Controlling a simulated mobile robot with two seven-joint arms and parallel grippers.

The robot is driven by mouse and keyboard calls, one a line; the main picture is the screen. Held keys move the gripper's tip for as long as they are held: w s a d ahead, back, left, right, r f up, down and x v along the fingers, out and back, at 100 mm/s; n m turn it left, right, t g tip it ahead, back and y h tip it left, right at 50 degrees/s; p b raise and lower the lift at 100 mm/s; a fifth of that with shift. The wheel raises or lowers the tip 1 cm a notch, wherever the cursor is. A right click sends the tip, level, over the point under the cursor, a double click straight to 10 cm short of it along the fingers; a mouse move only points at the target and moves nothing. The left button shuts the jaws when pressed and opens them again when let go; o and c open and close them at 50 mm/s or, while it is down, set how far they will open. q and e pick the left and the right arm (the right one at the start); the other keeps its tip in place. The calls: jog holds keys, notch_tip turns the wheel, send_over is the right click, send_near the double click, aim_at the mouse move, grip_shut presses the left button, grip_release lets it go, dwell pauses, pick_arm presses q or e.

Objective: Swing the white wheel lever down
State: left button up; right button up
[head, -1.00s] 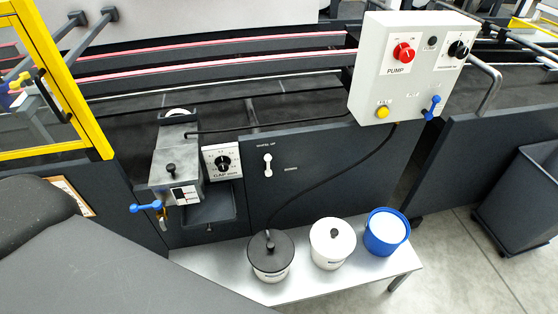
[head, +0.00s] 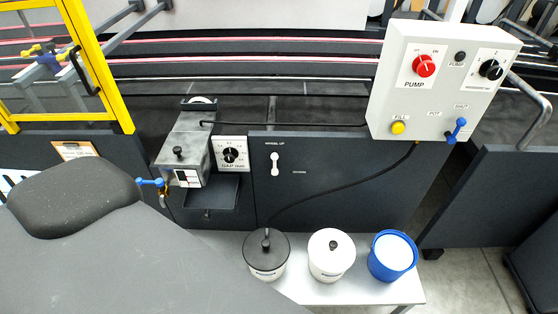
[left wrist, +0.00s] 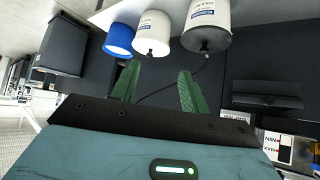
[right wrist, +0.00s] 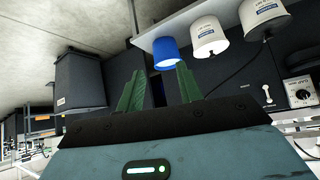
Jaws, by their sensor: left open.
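The white wheel lever (head: 275,163) is on the dark front panel (head: 330,185), just below the "WHEEL UP" label (head: 275,143). It stands upright, with a smaller label to its lower right. It also shows at the right side of the right wrist view (right wrist: 268,94). My left gripper (left wrist: 157,85) is open and empty. My right gripper (right wrist: 160,85) is open and empty. Both are apart from the lever, and neither shows in the head view. I cannot make out the lever in the left wrist view.
A bench (head: 233,242) below the panel holds a black-lidded pot (head: 267,262), a white pot (head: 331,260) and a blue bucket (head: 392,258). A black hose (head: 345,185) crosses the panel. The glue unit (head: 187,150) and gap dial (head: 230,156) are left; the pump box (head: 432,95) is upper right.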

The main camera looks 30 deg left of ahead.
pick_arm(q)
jog(key=w+a+f+t+y+b, duration=0.25)
jog(key=w+a+b, duration=0.2)
jog(key=w, duration=0.65)
jog(key=w+a+r+n+t+y+b, duration=0.1)
jog(key=w+a+r+b, duration=0.4)
jog(key=w, duration=0.7)
jog(key=w+a+r+n+t+y+b, duration=0.1)
jog(key=w+a+r+t+y+b, duration=0.3)
jog(key=w+r+b, duration=0.3)
jog(key=w+a+y, duration=0.1)
jog(key=w, duration=0.4)
jog(key=shift+w+a, duration=0.25)
jog(key=shift+w, duration=0.15)
pick_arm(e)
jog(key=s+f+g, duration=0.1)
jog(key=s+f, duration=0.1)
jog(key=f, duration=0.6)
jog(key=s+f+g, duration=0.1)
jog(key=s+f, duration=0.2)
jog(key=f, duration=0.6)
jog(key=shift+a+f, duration=0.2)
jog(key=shift+a, duration=0.15)
